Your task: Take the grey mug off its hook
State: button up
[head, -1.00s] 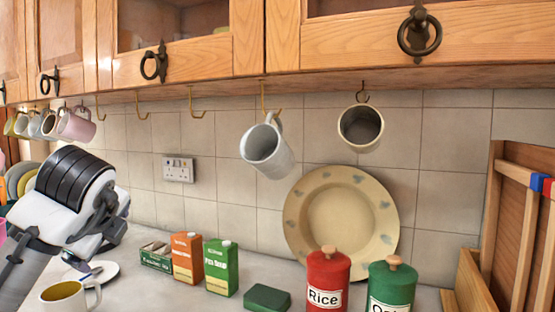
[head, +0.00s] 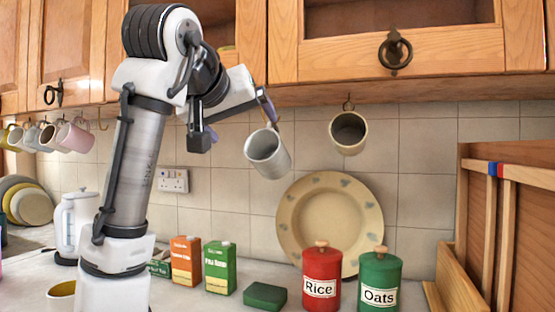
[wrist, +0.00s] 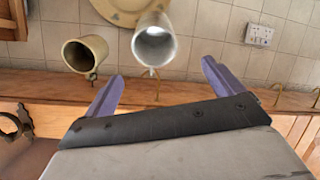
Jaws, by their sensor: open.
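In the wrist view, which is upside down, the grey mug (wrist: 154,40) hangs from a brass hook (wrist: 153,73). My gripper (wrist: 162,69) is open and empty, its two purple fingers spread to either side of the hook's line. The mug lies just beyond the fingertips; I cannot tell whether anything touches.
A beige mug (head: 348,133) hangs close by on the right. Several mugs (head: 74,137) hang at far left. Below stand a plate (head: 330,215), a red Rice canister (head: 321,275), a green Oats canister (head: 379,282) and cartons (head: 220,267). The cupboard underside is close above.

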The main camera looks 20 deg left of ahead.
send_over(268, 173)
jog(key=s, duration=0.4)
jog(key=f, duration=0.1)
jog(key=a+f, duration=0.1)
jog(key=f, duration=0.1)
jog(key=shift+p, duration=0.35)
jog(key=shift+d+x, duration=0.2)
jog(key=shift+x, duration=1.15)
jog(key=shift+d+x, duration=0.15)
jog(key=shift+x, duration=1.15)
jog(key=shift+f, duration=0.15)
jog(key=shift+c, duration=0.4)
jog(key=c, duration=1)
jog(key=shift+c, duration=1)
jog(key=shift+p, duration=0.45)
